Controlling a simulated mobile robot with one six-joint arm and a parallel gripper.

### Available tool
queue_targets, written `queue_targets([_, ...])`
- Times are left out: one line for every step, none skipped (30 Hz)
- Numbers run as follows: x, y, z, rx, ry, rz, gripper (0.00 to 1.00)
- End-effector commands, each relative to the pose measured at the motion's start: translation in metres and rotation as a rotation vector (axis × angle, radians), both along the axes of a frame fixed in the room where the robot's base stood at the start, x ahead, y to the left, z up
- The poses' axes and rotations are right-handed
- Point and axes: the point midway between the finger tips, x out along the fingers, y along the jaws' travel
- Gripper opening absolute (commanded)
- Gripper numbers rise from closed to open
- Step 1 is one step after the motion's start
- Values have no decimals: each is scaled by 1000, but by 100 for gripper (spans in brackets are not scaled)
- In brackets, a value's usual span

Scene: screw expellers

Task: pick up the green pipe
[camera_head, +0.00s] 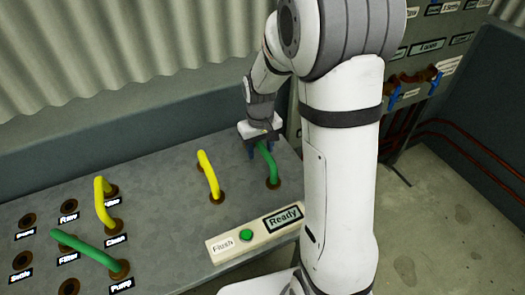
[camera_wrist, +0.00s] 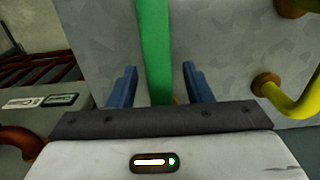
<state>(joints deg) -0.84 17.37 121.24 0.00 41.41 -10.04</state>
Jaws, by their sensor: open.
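A green pipe (camera_head: 270,163) is an arched tube at the right end of the grey bench; its near end sits in a brown socket. My gripper (camera_head: 259,146) is at the pipe's far upper part. In the wrist view, the green pipe (camera_wrist: 153,30) runs between the two blue fingers of my gripper (camera_wrist: 157,72), with a gap on each side. The gripper is open. The pipe's far end is hidden by my gripper in the head view. A second green pipe (camera_head: 88,250) leans at the bench's left, its right end at the Pump socket.
A yellow pipe (camera_head: 208,175) stands left of my gripper; another yellow pipe (camera_head: 102,205) stands further left among labelled sockets. A panel with a green button (camera_head: 246,235) is at the front. The corrugated wall (camera_head: 120,50) rises behind.

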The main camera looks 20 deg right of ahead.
Motion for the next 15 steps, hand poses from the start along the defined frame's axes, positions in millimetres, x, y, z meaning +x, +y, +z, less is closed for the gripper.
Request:
queue_targets([0, 0, -5, 0, 2, 1, 45])
queue_targets([0, 0, -6, 0, 2, 1, 45])
queue_targets([-1, 1, -8, 0, 1, 1, 45])
queue_targets([0, 1, -8, 0, 1, 1, 45])
queue_targets([0, 1, -8, 0, 1, 2, 45])
queue_targets([0, 1, -8, 0, 0, 2, 45])
queue_targets([0, 1, -8, 0, 0, 2, 45])
queue_targets([0, 1, -8, 0, 0, 2, 45])
queue_targets([0, 1, -8, 0, 0, 2, 45])
queue_targets([0, 1, -8, 0, 0, 2, 44])
queue_targets([0, 1, -8, 0, 0, 2, 41])
queue_targets([0, 1, -7, 0, 0, 2, 38])
queue_targets([0, 1, -7, 0, 0, 2, 36])
queue_targets([0, 1, -7, 0, 0, 2, 33])
queue_targets([0, 1, -7, 0, 0, 2, 30])
